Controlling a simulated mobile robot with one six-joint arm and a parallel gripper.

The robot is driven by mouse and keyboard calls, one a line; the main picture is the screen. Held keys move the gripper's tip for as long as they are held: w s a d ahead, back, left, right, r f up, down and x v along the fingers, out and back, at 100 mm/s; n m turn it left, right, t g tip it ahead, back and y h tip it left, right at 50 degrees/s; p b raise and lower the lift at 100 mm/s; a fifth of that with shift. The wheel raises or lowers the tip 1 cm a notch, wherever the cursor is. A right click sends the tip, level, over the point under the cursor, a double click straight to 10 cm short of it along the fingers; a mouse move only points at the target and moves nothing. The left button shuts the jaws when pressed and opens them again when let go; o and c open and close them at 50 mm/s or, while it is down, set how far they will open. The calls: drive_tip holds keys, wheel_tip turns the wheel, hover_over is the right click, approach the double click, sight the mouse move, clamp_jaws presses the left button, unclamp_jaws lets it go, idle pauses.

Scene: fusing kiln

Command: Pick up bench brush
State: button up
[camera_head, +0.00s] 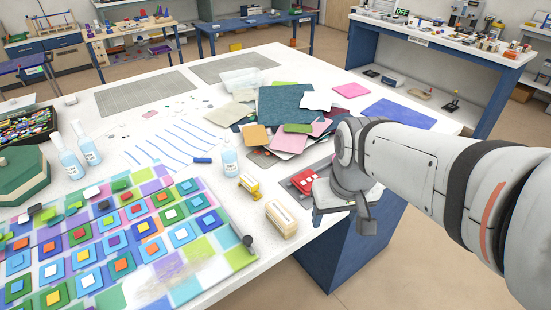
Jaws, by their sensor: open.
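A cream-and-tan block-shaped object (282,218) lies at the table's near right edge. It looks most like the bench brush, but its bristles are too small to make out. My gripper (343,213) is to the right of it, over the table's right edge, apart from it and pointing down. My gripper is open, and I see nothing between its fingers. My arm comes in from the right and hides part of the table's far right side.
A yellow-and-white item (250,186) and a red item (309,180) lie close by. A clear bottle (229,160) stands behind them. Coloured glass sheets (287,104) are piled farther back. A tiled glass panel (214,262) fills the near left. Open floor (400,270) lies right of the table.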

sight(281, 212)
drive_tip(key=w+a+f+n, duration=0.1)
drive_tip(key=w+a, duration=0.2)
drive_tip(key=w+a+f+n+g, duration=0.1)
drive_tip(key=w+a+n, duration=0.1)
drive_tip(key=w+a, duration=0.1)
drive_tip(key=w+a+f+n+g, duration=0.1)
drive_tip(key=w+a+n, duration=0.1)
drive_tip(key=w+a, duration=0.1)
drive_tip(key=shift+w+a, duration=0.3)
drive_tip(key=shift+a, duration=0.25)
drive_tip(key=shift+a+f, duration=0.1)
drive_tip(key=shift+f, duration=0.2)
drive_tip(key=f, duration=0.7)
drive_tip(key=shift+s+p, duration=0.2)
drive_tip(key=shift+p, duration=0.1)
drive_tip(key=c, duration=1.1)
